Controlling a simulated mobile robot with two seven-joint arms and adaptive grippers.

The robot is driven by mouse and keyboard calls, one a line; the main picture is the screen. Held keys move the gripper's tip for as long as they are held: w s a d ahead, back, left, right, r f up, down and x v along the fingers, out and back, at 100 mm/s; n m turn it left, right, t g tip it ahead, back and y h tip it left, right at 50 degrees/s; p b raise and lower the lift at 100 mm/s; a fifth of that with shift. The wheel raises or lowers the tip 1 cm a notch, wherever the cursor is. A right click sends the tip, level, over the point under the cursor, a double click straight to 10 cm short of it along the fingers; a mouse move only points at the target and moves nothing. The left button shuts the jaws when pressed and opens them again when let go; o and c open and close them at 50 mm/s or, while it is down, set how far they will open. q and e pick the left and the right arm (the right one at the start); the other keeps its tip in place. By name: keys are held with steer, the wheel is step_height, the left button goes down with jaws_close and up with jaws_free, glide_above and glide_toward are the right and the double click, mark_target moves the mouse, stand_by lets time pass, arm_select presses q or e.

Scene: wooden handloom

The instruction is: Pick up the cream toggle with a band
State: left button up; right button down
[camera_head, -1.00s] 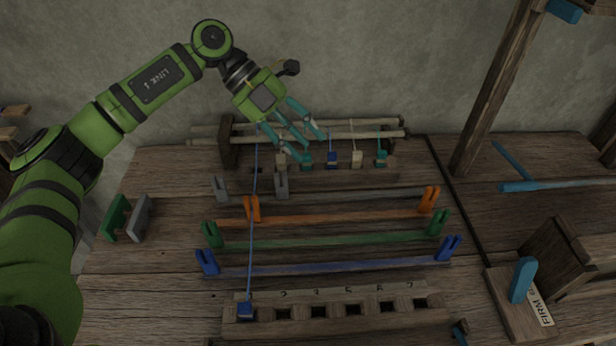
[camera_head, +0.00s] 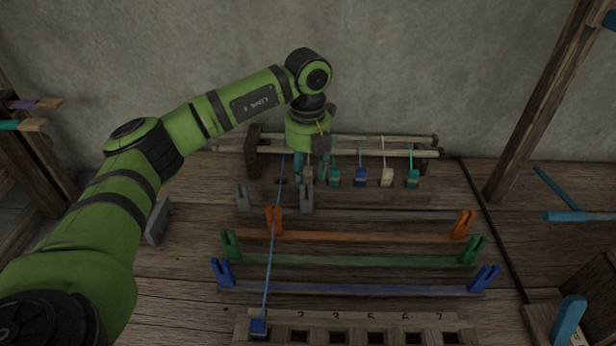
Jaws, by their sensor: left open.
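A row of toggles hangs on cords from the pale rods at the back of the loom. One cream toggle (camera_head: 308,175) is at the left end of the row, between the fingers of my left gripper (camera_head: 310,170). The gripper is open and points down, with one finger on each side of it. Another cream toggle (camera_head: 387,177) hangs further right, between a blue toggle (camera_head: 361,177) and a teal one (camera_head: 413,178). Bands on the cream toggles are too small to tell. My right gripper is not in view.
A teal toggle (camera_head: 334,177) hangs close to the right finger. Orange (camera_head: 370,236), green (camera_head: 350,261) and blue (camera_head: 350,289) bars with clips lie in front. A blue cord runs forward to a blue toggle (camera_head: 259,328) at the numbered slotted rack (camera_head: 320,316).

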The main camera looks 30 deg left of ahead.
mark_target(308, 168)
arm_select(q)
steer(key=shift+f, duration=0.1)
steer(key=c, duration=0.9)
